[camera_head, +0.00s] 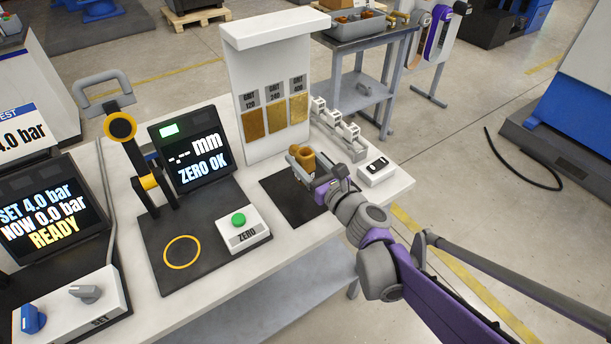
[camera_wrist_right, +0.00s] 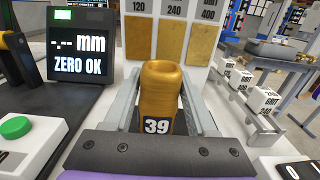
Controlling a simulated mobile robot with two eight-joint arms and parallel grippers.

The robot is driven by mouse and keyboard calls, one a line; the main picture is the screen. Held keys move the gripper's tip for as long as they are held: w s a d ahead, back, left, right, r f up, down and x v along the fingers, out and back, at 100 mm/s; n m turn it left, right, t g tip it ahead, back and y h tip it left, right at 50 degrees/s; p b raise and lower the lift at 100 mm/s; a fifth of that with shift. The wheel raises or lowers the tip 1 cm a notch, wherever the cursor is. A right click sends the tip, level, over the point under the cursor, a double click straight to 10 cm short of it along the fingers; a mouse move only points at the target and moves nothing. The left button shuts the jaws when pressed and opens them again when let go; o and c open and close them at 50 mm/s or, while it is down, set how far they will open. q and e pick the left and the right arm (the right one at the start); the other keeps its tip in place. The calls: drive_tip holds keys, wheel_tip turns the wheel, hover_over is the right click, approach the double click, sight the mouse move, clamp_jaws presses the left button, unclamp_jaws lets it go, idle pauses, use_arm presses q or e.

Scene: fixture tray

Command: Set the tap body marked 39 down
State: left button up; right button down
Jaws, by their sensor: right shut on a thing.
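The brass tap body marked 39 (camera_wrist_right: 160,95) stands upright between the fingers of my right gripper in the right wrist view, its 39 label facing the camera. In the head view the tap body (camera_head: 305,158) is small and partly covered by the gripper. My right gripper (camera_head: 303,161) is shut on it, over or at the dark mat (camera_head: 290,198) on the white bench. I cannot tell whether the tap body touches the mat. My left gripper is not in view.
Left of the mat stand a ZERO button box (camera_head: 243,231) and a gauge with a screen (camera_head: 191,146) reading ZERO OK. Behind is a white board (camera_head: 264,60) with grit samples. A row of white grit holders (camera_head: 339,130) and a small switch box (camera_head: 376,172) stand to the right.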

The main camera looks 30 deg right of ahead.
drive_tip(key=shift+f+b, duration=0.65)
drive_tip(key=shift+f, duration=1.7)
drive_tip(key=shift+f, duration=0.2)
drive_tip(key=shift+c, duration=1)
unclamp_jaws()
drive_tip(key=shift+r, duration=0.2)
drive_tip(key=shift+s, duration=0.25)
drive_tip(key=s, duration=0.7)
drive_tip(key=s+d+p, duration=0.1)
drive_tip(key=s, duration=0.3)
drive_tip(key=shift+s, duration=0.25)
